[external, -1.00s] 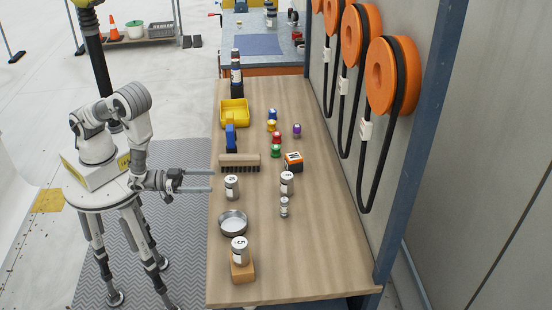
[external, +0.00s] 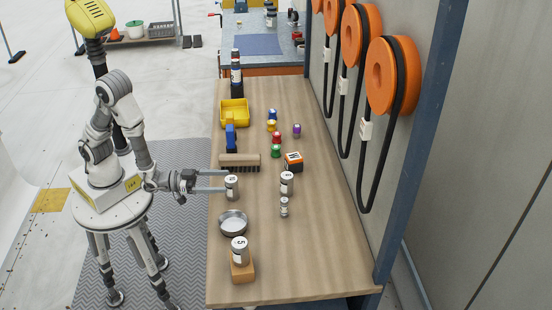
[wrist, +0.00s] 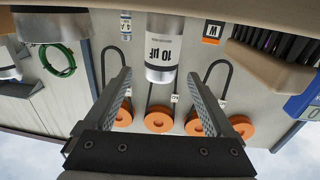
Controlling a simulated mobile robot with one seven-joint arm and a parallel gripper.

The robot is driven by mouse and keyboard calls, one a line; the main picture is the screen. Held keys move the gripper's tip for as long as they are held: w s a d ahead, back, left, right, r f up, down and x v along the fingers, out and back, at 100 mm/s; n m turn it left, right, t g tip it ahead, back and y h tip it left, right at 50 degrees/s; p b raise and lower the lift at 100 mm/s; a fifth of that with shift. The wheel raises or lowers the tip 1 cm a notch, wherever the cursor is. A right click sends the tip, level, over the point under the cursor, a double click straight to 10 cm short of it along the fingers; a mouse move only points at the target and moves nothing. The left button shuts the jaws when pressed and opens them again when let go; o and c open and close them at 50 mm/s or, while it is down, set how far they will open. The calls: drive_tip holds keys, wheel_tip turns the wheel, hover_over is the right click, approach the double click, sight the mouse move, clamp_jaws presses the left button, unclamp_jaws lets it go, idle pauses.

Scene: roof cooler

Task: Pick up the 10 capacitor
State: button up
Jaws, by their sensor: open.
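The 10 capacitor is a silver can with a white label (external: 232,190), standing upright near the left edge of the wooden table. In the wrist view, which is upside down, its label reads "10 µF" (wrist: 160,52). My gripper (external: 227,181) is open, its fingers stretched level over the table edge at the can's height. In the wrist view, the can shows between and beyond the fingertips of my gripper (wrist: 158,82). Nothing is gripped. Whether either finger touches the can cannot be told.
A brush (external: 239,160) lies just behind the capacitor, a metal dish (external: 232,232) in front. Other cans stand right (external: 287,187), (external: 284,208) and on a wooden block (external: 242,272). An orange box (external: 294,164) is farther back. The table's front right is clear.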

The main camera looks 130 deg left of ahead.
drive_tip(key=shift+w+a+f+b, duration=0.15)
drive_tip(key=shift+w+a+b, duration=0.2)
drive_tip(key=shift+b, duration=0.9)
drive_tip(key=shift+w+b, duration=0.1)
drive_tip(key=shift+b, duration=0.25)
drive_tip(key=shift+a+r, duration=0.1)
drive_tip(key=shift+r, duration=0.1)
drive_tip(key=x, duration=0.6)
clamp_jaws()
